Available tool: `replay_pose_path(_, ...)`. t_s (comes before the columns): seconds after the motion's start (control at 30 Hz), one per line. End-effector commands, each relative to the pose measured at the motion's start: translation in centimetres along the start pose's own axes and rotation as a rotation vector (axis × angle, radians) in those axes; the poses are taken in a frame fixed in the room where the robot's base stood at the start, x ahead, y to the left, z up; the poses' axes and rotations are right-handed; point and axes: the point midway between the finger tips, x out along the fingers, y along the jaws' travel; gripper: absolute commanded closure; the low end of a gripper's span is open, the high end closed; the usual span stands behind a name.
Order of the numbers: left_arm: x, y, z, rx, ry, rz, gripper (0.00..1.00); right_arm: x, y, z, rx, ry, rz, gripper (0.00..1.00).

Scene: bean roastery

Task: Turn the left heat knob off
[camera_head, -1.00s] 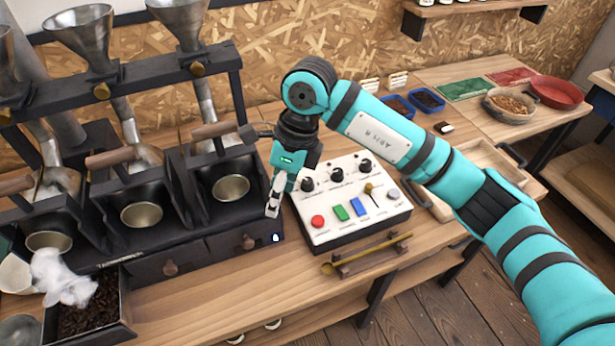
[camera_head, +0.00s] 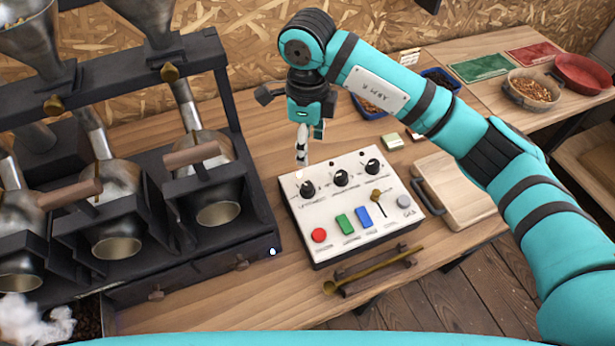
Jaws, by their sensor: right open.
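The white control box (camera_head: 375,228) stands on the bench, with a row of three black knobs along its back half. The left knob (camera_head: 307,189) is the leftmost of these. My right gripper (camera_head: 302,160) comes down from above, fingers pointing down, at the back left edge of the box, close behind the left knob. It is open and holds nothing. I cannot tell how high its tips are above the panel, and they look apart from the knob. My left gripper is not in view.
The box also carries a red button (camera_head: 319,235), green and blue switches and a small lever (camera_head: 376,195). A brass scoop (camera_head: 372,270) lies in front. The dark roaster rack (camera_head: 262,245) stands left. A wooden tray (camera_head: 455,190) lies right.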

Motion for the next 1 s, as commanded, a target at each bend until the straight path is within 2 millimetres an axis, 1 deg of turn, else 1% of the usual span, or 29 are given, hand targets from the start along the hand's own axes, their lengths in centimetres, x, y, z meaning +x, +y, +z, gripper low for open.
replay_pose_path(0.03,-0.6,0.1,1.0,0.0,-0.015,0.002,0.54,0.9,0.1,-0.1,0.001,0.004,0.005,0.43)
replay_pose_path(0.1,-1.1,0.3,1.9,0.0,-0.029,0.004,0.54,2.5,0.1,-0.1,0.001,0.003,0.006,0.43)
replay_pose_path(0.2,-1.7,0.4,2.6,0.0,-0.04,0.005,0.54,4.6,0.1,-0.1,0.002,0.003,0.006,0.43)
replay_pose_path(0.27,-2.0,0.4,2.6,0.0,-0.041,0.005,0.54,6.0,0.2,-0.1,0.001,0.004,0.006,0.43)
replay_pose_path(0.37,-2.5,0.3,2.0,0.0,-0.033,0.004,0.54,8.2,0.1,-0.1,0.001,0.003,0.005,0.43)
replay_pose_path(0.5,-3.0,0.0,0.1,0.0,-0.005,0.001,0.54,11.0,0.1,0.0,0.001,0.002,0.004,0.43)
replay_pose_path(0.6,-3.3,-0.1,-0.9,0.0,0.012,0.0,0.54,12.7,0.1,0.0,0.0,0.002,0.003,0.43)
replay_pose_path(0.7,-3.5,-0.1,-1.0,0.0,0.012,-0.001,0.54,13.8,0.1,0.0,0.001,0.001,0.002,0.43)
replay_pose_path(0.8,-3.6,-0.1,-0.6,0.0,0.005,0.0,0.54,14.6,0.1,0.0,0.0,0.001,0.001,0.43)
replay_pose_path(1.0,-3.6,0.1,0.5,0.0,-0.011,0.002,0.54,14.9,0.0,0.0,-0.001,0.0,0.0,0.43)
